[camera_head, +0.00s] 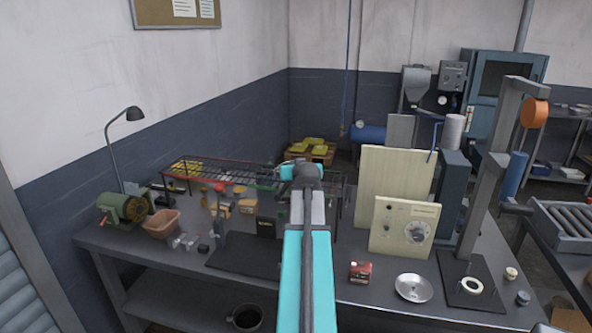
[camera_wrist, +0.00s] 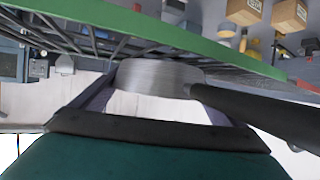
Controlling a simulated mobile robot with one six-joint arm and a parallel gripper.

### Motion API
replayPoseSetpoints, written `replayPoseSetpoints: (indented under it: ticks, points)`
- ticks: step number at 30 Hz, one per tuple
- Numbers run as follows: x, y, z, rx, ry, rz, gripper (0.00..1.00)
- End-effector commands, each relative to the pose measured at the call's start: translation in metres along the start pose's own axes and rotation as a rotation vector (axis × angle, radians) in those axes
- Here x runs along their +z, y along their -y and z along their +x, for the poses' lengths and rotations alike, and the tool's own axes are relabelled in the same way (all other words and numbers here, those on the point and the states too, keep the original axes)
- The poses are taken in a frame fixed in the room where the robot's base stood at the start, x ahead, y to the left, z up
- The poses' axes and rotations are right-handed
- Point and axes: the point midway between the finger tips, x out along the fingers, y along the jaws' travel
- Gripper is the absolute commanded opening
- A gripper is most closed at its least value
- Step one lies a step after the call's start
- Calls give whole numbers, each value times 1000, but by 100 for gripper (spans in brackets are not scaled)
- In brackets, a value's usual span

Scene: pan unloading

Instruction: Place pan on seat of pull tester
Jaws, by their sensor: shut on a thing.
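A small brushed-metal pan (camera_wrist: 158,77) with a dark handle (camera_wrist: 262,118) shows in the wrist view. My gripper (camera_wrist: 160,88) has its fingers on either side of the pan and is shut on it; the exact contact is partly hidden. In the head view my arm's end lies at the wire rack and the pan cannot be made out there. The pull tester (camera_head: 487,165) is a tall grey column with an orange dial on the right of the bench. A white ring seat (camera_head: 464,284) lies on its black base plate (camera_head: 488,295), with nothing on it.
The wire rack (camera_head: 190,171) stands close around my gripper; its green rail (camera_wrist: 215,45) crosses the wrist view.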

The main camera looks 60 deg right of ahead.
Motion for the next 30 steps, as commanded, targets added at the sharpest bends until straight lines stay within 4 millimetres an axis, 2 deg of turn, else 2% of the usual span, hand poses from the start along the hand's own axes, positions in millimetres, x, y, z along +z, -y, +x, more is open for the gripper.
replayPoseSetpoints:
  ticks: [11, 12, 13, 25, 30]
  points:
    - [2, 0, 1, 0, -2, 0, 61]
    - [3, 0, 1, -1, 0, 0, 97]
    - [2, 1, 1, -1, 0, 0, 100]
    - [-1, 1, 0, -1, 0, 0, 100]
    - [0, 1, -12, -1, -2, 0, 100]
